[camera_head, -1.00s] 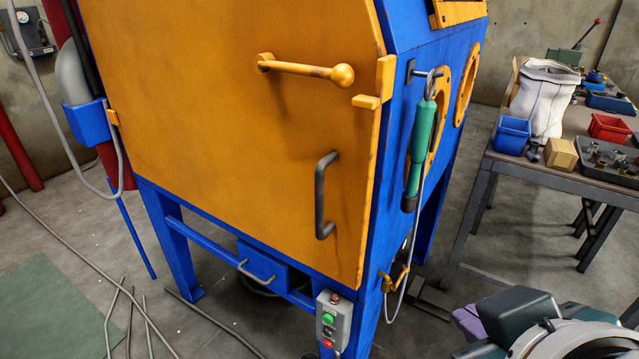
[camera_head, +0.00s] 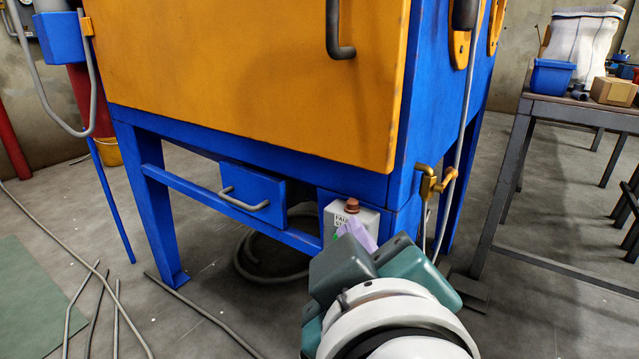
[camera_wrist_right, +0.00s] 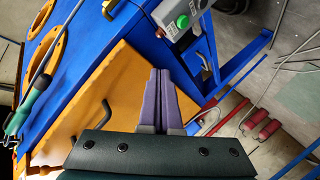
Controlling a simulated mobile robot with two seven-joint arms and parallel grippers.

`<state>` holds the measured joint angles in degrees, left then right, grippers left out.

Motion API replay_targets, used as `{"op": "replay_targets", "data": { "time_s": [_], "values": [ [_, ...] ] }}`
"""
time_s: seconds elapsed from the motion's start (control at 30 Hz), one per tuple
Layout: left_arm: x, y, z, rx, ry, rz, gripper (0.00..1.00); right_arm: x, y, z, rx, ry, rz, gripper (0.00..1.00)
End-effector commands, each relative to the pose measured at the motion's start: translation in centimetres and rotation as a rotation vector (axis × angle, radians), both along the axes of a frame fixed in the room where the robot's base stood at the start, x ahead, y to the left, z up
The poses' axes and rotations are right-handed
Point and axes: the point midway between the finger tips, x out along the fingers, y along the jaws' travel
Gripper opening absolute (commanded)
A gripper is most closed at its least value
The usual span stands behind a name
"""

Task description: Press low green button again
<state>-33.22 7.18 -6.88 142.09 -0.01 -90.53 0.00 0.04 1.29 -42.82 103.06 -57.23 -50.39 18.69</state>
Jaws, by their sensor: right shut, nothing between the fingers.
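The green button (camera_wrist_right: 184,21) sits on a grey control box (camera_wrist_right: 174,12) at the top of the right wrist view, beyond my fingertips. In the head view the control box (camera_head: 350,214) is mounted low on the blue frame; its upper part with a reddish-brown knob (camera_head: 352,204) shows, and my gripper hides its lower part and the green button. My right gripper (camera_head: 358,236) is in front of the box, its purple fingers pointing towards it. In the wrist view its fingers (camera_wrist_right: 161,82) are shut together and empty, apart from the button. My left gripper is not in view.
The orange door (camera_head: 240,80) of the blue cabinet stands above, with a dark handle (camera_head: 338,35). A blue drawer (camera_head: 250,195) is left of the box. A brass valve (camera_head: 433,184) is right of it. Loose rods (camera_head: 205,315) lie on the floor; a workbench (camera_head: 575,112) stands right.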

Motion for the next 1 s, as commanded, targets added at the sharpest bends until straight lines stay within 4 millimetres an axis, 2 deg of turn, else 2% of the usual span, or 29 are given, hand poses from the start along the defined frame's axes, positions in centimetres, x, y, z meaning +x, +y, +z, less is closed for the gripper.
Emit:
{"op": "replay_targets", "data": {
  "time_s": [0.03,0.1,0.3,0.4,0.6,1.0],
  "values": [
    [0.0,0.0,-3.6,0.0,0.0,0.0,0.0,0.2,0.7,-3.2,-0.014,-0.025,0.02,0.0],
    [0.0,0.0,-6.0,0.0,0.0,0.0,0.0,0.5,1.6,-5.0,-0.034,-0.058,0.05,0.0],
    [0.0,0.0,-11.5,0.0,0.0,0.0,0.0,0.9,4.1,-9.1,-0.085,-0.143,0.126,0.0],
    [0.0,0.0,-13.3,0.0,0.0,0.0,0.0,0.9,5.0,-10.4,-0.103,-0.174,0.155,0.0],
    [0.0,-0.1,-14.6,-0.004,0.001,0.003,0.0,0.9,5.9,-11.3,-0.124,-0.203,0.186,0.0],
    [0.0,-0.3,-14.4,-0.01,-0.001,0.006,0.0,1.0,5.9,-11.1,-0.125,-0.206,0.187,0.0]
  ]
}}
